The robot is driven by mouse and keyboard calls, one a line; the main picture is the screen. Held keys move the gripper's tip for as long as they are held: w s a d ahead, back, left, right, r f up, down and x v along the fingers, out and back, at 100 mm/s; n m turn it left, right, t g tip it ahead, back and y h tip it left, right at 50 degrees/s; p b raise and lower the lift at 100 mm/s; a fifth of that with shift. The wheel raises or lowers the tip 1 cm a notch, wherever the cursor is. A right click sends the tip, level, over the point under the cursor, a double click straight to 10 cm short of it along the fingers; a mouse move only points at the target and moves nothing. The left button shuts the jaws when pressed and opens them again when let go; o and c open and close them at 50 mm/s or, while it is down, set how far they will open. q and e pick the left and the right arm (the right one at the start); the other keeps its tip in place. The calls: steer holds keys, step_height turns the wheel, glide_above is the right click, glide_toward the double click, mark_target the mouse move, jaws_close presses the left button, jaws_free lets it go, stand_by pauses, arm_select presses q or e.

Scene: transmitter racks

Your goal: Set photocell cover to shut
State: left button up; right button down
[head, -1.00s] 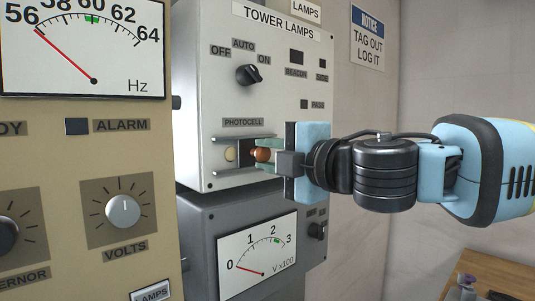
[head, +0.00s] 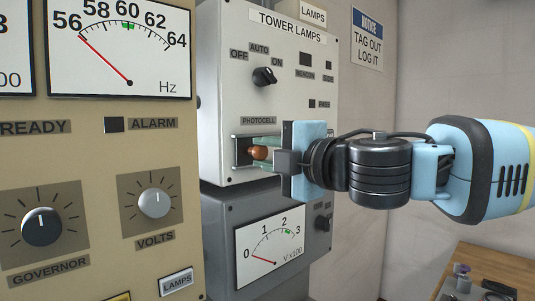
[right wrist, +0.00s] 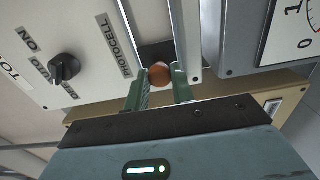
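The photocell cover is a dark sliding plate (head: 242,152) with a round orange-brown knob (head: 259,153), in a slot under the PHOTOCELL label on the tower lamps panel. The plate sits at the slot's left end, and no pale photocell disc shows. My right gripper (head: 264,148) reaches in from the right with its green fingers at the knob. In the right wrist view the knob (right wrist: 159,73) sits between the two fingertips, which look closed on it, and the dark plate (right wrist: 155,51) shows behind. My left gripper is not in view.
The OFF/AUTO/ON selector (head: 264,77) is above the slot. A beige generator panel (head: 100,200) stands close on the left, nearer to me. A grey meter box (head: 225,235) is below. A wooden table (head: 480,265) with small items is at the lower right.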

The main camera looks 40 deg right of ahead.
steer(key=c, duration=1.4)
jaws_free()
steer(key=shift+a, duration=0.2)
steer(key=shift+c, duration=0.2)
steer(key=shift+o, duration=1.3)
steer(key=shift+a, duration=0.1)
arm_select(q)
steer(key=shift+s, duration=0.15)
arm_select(e)
steer(key=shift+s, duration=0.1)
steer(key=shift+s+r, duration=0.15)
steer(key=shift+s, duration=0.45)
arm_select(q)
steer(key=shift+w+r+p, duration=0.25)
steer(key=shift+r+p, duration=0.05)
arm_select(e)
steer(key=s, duration=0.6)
steer(key=shift+s+d, duration=0.2)
steer(key=shift+d, duration=0.2)
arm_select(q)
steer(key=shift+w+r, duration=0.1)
